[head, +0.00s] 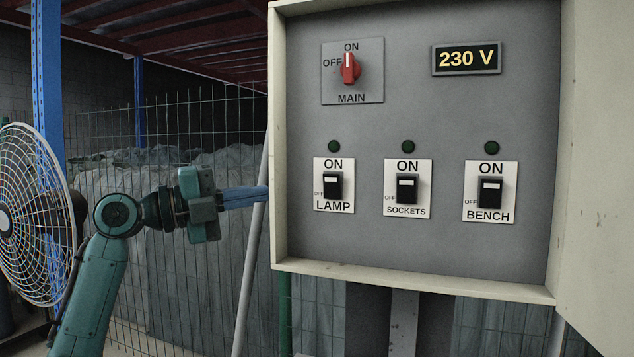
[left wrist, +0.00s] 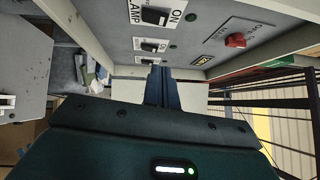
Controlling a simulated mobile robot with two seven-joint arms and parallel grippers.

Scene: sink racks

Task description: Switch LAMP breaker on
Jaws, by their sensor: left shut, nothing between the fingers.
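The LAMP breaker (head: 333,186) is a black switch on a white plate at the lower left of the grey panel. Its ON label is above and OFF is at lower left. The lamp light (head: 334,146) above it is dark. I cannot tell its position for certain. It also shows in the left wrist view (left wrist: 156,17). My left gripper (head: 264,194) is shut and empty, its blue fingers pointing right at the box's left edge, left of the LAMP breaker. The fingers also show in the left wrist view (left wrist: 162,72). My right gripper is not in view.
The SOCKETS breaker (head: 407,189) and BENCH breaker (head: 490,192) sit to the right, their lights dark. The red MAIN knob (head: 350,69) points to ON. A display (head: 466,58) reads 230 V. The box's raised rim (head: 278,150) and open door (head: 598,150) flank the panel. A fan (head: 30,210) stands left.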

